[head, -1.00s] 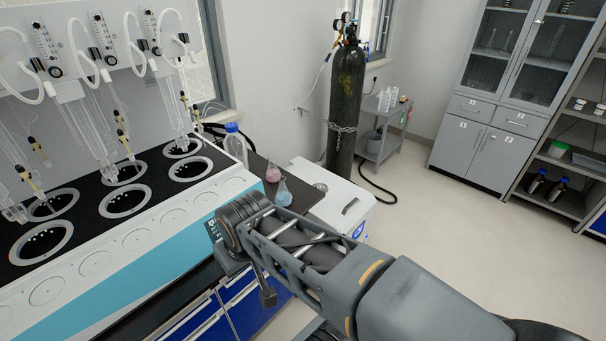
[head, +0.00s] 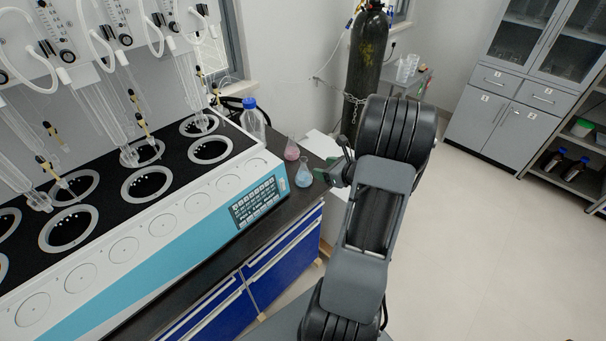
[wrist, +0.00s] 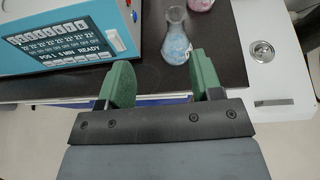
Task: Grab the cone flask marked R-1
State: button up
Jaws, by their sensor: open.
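Two small cone flasks stand upright at the end of the dark bench, one with blue contents (head: 303,174) and one with pink contents (head: 291,150). No R-1 marking is readable on either. In the wrist view the blue flask (wrist: 175,42) stands just beyond my fingertips, toward the right finger, and the pink flask (wrist: 200,4) is farther back, cut by the top edge. My gripper (head: 334,171) is just right of the blue flask in the head view. In the wrist view my gripper (wrist: 161,64) has its green fingers apart with nothing between them.
The white and blue distiller (head: 165,215) fills the left of the bench, its display panel close to the flasks. A blue-capped bottle (head: 252,120) stands behind them. A white box (wrist: 268,55) is right of the bench. A gas cylinder (head: 366,60) stands behind.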

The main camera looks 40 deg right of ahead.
aim_at(306, 161)
jog(key=shift+m+h, duration=0.4)
jog(key=shift+m, duration=0.2)
jog(key=w+f, duration=0.1)
jog(key=w, duration=0.1)
jog(key=w+f, duration=0.1)
jog(key=w, duration=0.1)
jog(key=w+f+p, duration=0.1)
jog(key=w, duration=0.1)
jog(key=shift+w+d+f, duration=0.15)
jog(key=shift+d+f, duration=0.1)
jog(key=shift+d, duration=0.15)
jog(key=shift+p+x, duration=1.05)
jog(key=shift+x, duration=2.1)
jog(key=shift+r, duration=0.1)
jog(key=shift+c, duration=0.3)
grip_shut()
